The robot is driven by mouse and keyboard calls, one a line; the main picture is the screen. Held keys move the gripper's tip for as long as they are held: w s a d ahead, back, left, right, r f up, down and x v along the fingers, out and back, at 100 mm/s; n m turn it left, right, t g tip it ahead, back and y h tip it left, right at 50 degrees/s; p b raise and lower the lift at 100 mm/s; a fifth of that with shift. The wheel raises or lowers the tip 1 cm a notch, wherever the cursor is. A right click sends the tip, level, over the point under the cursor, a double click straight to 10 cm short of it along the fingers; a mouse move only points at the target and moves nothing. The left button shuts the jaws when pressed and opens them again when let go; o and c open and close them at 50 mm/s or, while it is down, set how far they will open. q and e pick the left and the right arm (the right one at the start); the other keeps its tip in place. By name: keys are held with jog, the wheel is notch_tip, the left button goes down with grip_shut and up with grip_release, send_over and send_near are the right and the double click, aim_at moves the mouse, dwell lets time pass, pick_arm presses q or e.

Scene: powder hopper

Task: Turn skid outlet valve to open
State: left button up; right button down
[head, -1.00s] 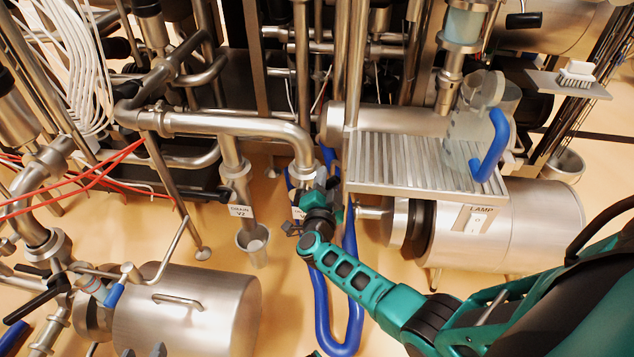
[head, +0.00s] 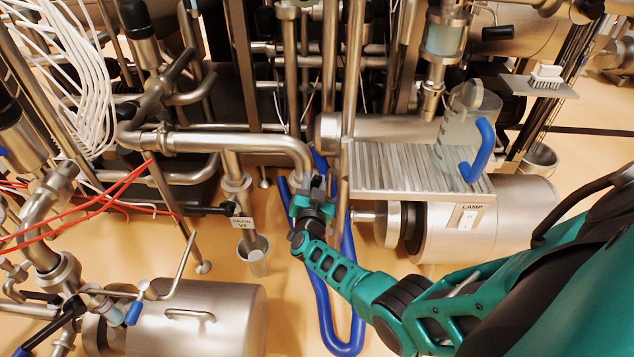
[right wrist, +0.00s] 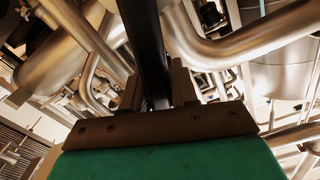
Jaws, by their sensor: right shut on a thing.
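The steel outlet pipe (head: 250,143) bends down at its right end, where my right gripper (head: 314,186) is. The gripper covers most of the valve there, so its position cannot be read. In the right wrist view, a flat black lever (right wrist: 148,45) runs up from between the two fingers of my right gripper (right wrist: 158,92). The fingers are shut on this lever, which appears to be the valve handle. My left gripper is not in view.
A blue hose (head: 322,310) hangs just below and beside the gripper. The drain valve with a "DRAIN V2" label (head: 242,223) is to the left, above a steel cup (head: 256,262). A ribbed steel shelf (head: 400,172) with a clear jug (head: 455,125) stands close on the right.

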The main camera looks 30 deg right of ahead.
jog(key=w+a+n, duration=0.1)
jog(key=n, duration=0.1)
jog(key=w+a+n, duration=0.1)
jog(key=n, duration=0.1)
jog(key=shift+a+r, duration=0.2)
jog(key=shift+a, duration=0.2)
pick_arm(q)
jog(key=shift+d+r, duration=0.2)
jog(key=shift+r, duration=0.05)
pick_arm(e)
jog(key=shift+w+a+r+n, duration=0.15)
jog(key=shift+w+a+n, duration=0.25)
jog(key=shift+n, duration=0.3)
jog(key=shift+a+r, duration=0.1)
jog(key=shift+a, duration=0.05)
jog(key=c, duration=1)
grip_release()
jog(key=shift+w+a, duration=0.1)
jog(key=shift+w, duration=0.05)
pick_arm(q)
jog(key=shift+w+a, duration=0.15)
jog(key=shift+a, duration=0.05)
pick_arm(e)
jog(key=shift+o, duration=0.2)
